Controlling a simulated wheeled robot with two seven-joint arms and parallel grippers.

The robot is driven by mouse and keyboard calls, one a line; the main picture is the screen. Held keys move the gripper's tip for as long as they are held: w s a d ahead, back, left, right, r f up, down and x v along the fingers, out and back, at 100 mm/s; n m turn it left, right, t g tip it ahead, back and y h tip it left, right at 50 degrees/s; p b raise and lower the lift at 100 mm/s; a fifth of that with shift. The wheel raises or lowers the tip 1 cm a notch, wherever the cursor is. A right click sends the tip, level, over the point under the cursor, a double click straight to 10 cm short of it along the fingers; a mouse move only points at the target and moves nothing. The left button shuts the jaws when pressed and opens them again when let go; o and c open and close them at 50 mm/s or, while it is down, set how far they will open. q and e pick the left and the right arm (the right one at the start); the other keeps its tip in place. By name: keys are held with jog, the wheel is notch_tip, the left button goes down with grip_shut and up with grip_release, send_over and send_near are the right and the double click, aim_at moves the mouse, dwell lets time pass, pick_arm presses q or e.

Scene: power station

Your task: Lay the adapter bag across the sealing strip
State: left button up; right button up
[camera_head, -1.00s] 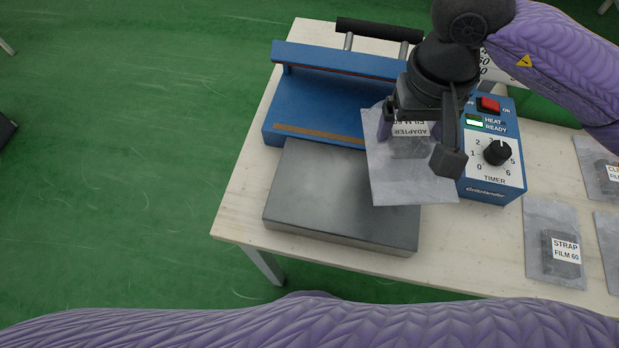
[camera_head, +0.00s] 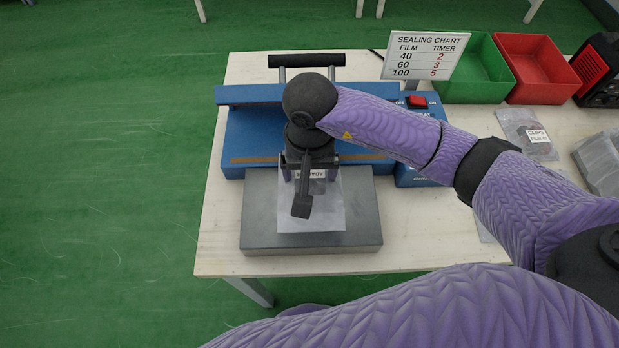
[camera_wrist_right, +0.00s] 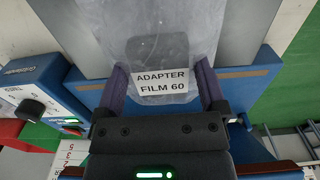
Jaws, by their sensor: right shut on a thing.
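The adapter bag (camera_head: 312,212) is a clear flat pouch with a white label. The label reads ADAPTER FILM 60 in the right wrist view (camera_wrist_right: 163,83). My right gripper (camera_head: 308,176) is shut on the bag's label end, at the middle of the blue sealer (camera_head: 245,130). The bag's far end extends over the grey metal platform (camera_head: 262,215); whether it touches is unclear. The brown sealing strip (camera_head: 252,160) runs along the sealer's front edge, partly hidden by the gripper. It also shows in the right wrist view (camera_wrist_right: 246,73). My left gripper is out of view.
The sealer's raised blue arm and black handle (camera_head: 306,61) stand behind my gripper. The timer box (camera_head: 412,176) is at right, partly covered by my arm. A sealing chart (camera_head: 427,55), green bin (camera_head: 470,75), red bin (camera_head: 535,70) and clips bag (camera_head: 527,135) lie farther right.

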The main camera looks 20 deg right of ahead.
jog(key=shift+f+b, duration=0.3)
jog(key=shift+f, duration=0.9)
jog(key=o, duration=1)
